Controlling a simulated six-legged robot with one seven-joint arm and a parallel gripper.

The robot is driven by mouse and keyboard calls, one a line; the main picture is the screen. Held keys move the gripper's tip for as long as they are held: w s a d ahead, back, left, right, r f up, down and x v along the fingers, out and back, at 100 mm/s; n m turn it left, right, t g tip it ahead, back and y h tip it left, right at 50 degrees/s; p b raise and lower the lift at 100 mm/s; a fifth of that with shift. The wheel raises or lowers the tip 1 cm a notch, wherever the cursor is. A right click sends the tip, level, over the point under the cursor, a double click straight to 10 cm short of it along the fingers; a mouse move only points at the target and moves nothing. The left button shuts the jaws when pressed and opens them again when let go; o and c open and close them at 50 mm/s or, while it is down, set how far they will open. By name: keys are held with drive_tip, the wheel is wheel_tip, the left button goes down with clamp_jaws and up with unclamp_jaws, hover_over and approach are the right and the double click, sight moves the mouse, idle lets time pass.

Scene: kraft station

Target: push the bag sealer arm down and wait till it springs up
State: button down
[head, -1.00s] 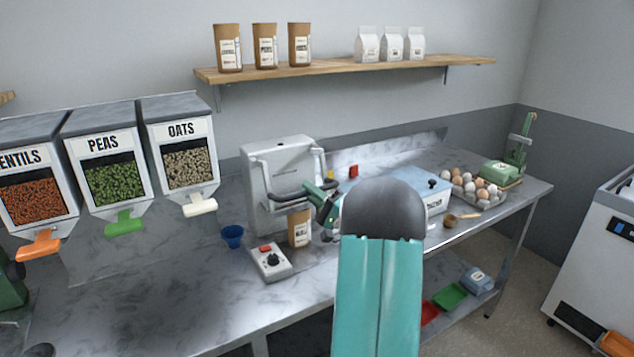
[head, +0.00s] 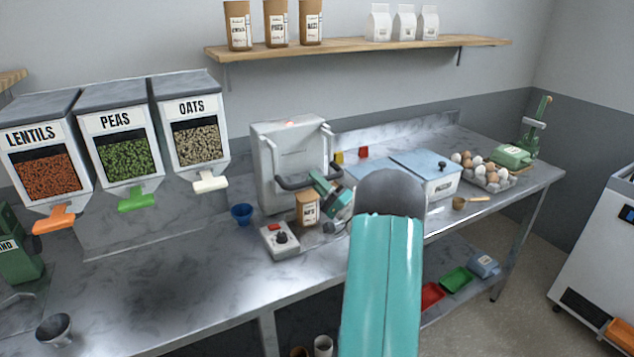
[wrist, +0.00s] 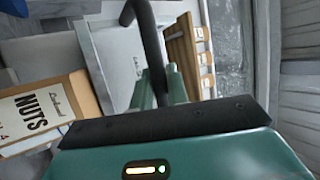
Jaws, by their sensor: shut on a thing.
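The bag sealer (head: 288,148) is a pale grey box at the back of the counter. Its arm is a dark U-shaped bar (head: 290,184) on grey side levers, now low across the front. A small reddish glow shows on top of the sealer. My gripper (head: 328,185) is shut on the right part of the bar. In the wrist view the black bar (wrist: 149,35) runs between my green fingers (wrist: 160,88). A brown bag labelled NUTS (head: 307,210) stands upright just below the bar; it also shows in the wrist view (wrist: 40,112).
A control box (head: 280,240) with a red switch and black knob sits in front of the sealer. A blue cup (head: 241,214) stands left. A blue-lidded box (head: 425,172) and egg tray (head: 483,178) are right. Dispensers (head: 120,150) hang left. The front-left counter is mostly clear.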

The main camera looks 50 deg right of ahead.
drive_tip(key=c, duration=1.7)
unclamp_jaws()
drive_tip(key=shift+w+f, duration=0.15)
drive_tip(key=o, duration=0.3)
drive_tip(key=shift+w+f, duration=0.15)
drive_tip(key=shift+w, duration=0.1)
drive_tip(key=shift+o, duration=0.2)
drive_tip(key=shift+s+r, duration=0.2)
drive_tip(key=shift+s, duration=0.15)
drive_tip(key=shift+w, duration=0.15)
drive_tip(key=shift+f, duration=0.15)
drive_tip(key=v, duration=1.4)
drive_tip(key=shift+r, duration=0.25)
